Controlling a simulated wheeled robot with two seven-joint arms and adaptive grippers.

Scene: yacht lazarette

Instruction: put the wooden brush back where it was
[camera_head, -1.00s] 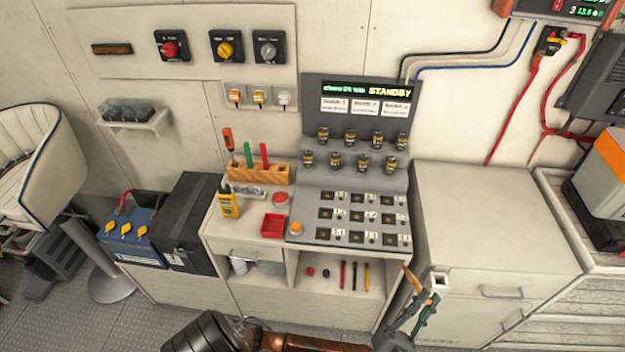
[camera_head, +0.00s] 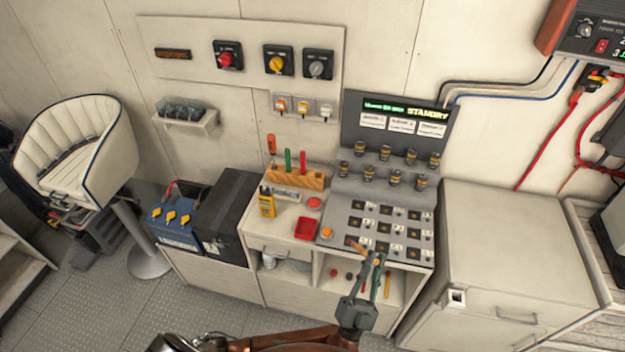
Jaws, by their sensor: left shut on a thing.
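The wooden brush shows as a small brown piece (camera_head: 356,246) at the tips of my left gripper (camera_head: 375,266). That gripper is shut on it. The rest of the brush is hidden or too small to tell. The gripper overlaps the lower edge of the bench's sloped button panel (camera_head: 342,222) and the open shelf below it. I cannot tell how far it is from the bench. My right gripper is not in view.
A wooden rack (camera_head: 314,183) holds upright tools beside a yellow meter (camera_head: 267,203) and a red tray (camera_head: 306,228). A white cabinet (camera_head: 500,235) stands right of the bench. Batteries (camera_head: 178,228) and a seat (camera_head: 75,140) are left. The floor (camera_head: 120,310) is clear at front left.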

